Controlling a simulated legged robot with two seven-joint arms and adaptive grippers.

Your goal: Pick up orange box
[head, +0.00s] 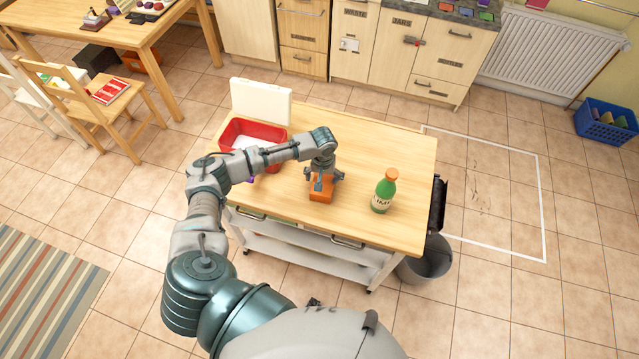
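The orange box (322,196) sits on the light wooden top of a cart, near the middle. My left arm comes in from the lower left and bends over the cart. My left gripper (322,180) points down right over the orange box, with its fingers at the box's upper part. The gripper hides part of the box, and I cannot tell whether the fingers press on it or stand apart from it. The box appears to rest on the cart top. My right gripper is not in view.
On the cart (410,215), a green bottle (384,191) with an orange cap stands right of the box. A red tub (236,129) with a white lid or board (261,101) behind it is at the left. A grey bin (426,262) stands by the cart's right side. The cart's far right is clear.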

